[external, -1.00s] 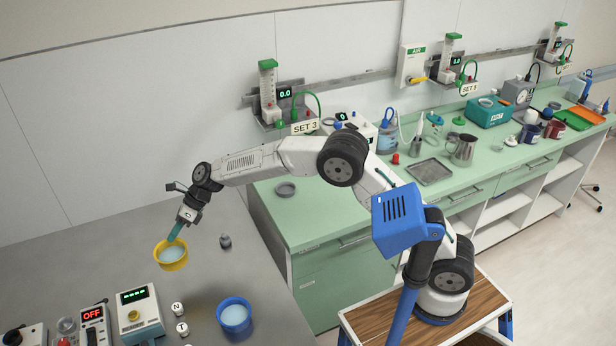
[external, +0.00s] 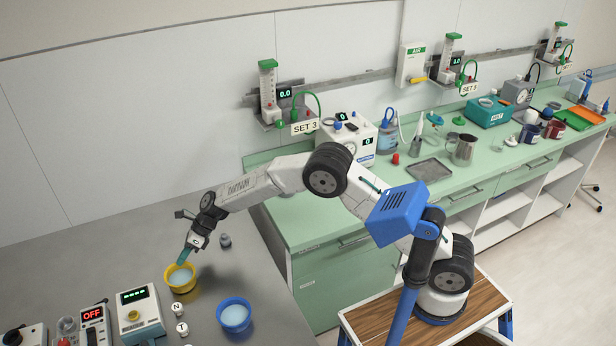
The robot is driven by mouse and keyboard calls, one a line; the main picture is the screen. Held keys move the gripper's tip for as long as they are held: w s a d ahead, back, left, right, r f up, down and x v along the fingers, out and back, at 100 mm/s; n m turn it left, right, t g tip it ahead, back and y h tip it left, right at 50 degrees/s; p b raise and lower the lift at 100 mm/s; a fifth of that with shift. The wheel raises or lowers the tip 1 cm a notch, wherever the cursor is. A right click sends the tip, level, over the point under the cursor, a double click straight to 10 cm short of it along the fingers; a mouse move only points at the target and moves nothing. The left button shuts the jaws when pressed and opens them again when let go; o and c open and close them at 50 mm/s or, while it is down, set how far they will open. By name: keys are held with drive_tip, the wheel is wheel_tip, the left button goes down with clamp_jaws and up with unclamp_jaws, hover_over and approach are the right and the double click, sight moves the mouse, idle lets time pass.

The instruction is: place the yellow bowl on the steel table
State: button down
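The yellow bowl (external: 181,287) is over the grey steel table (external: 95,260), at the left of the external view. It is upright, with pale blue inside. It sits very low, at or just above the tabletop; I cannot tell whether it touches. My gripper (external: 185,259), with teal fingers, reaches down to the bowl's far rim. The bowl has moved along with it, so the fingers appear shut on that rim. The fingertips are small and partly hidden at the bowl.
A blue bowl (external: 234,319) stands right of the yellow one. Two small white knobs marked N (external: 177,309) and T (external: 182,328) and a display box (external: 138,314) are close in front. A small dark bottle (external: 225,241) stands behind. The table's back left is clear.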

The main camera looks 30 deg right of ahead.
drive_tip(key=shift+f, duration=0.1)
drive_tip(key=c, duration=1.6)
unclamp_jaws()
